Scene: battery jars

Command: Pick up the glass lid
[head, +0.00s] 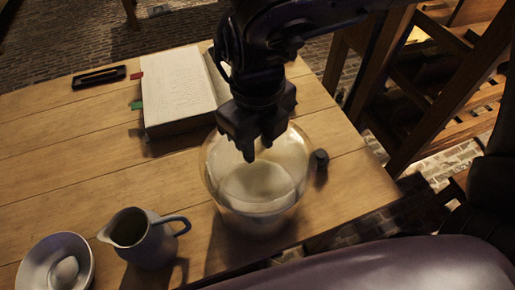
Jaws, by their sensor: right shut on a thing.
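A round glass jar (258,222) stands near the table's front right edge, with something pale inside. The clear glass lid (215,165) shows as a wide rounded outline over the jar. My right gripper (258,152) comes down from above and is shut on the lid near its top middle. The fingers and the glare hide the gripped part. I cannot tell whether the lid still touches the jar. My left gripper is not in view.
A blue-grey jug (145,240) and a bowl (38,268) with a pale rounded thing stand at the front left. A thick book (180,85) and a black tray (99,78) lie farther back. A small dark object (320,159) sits right of the jar. The table's left middle is clear.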

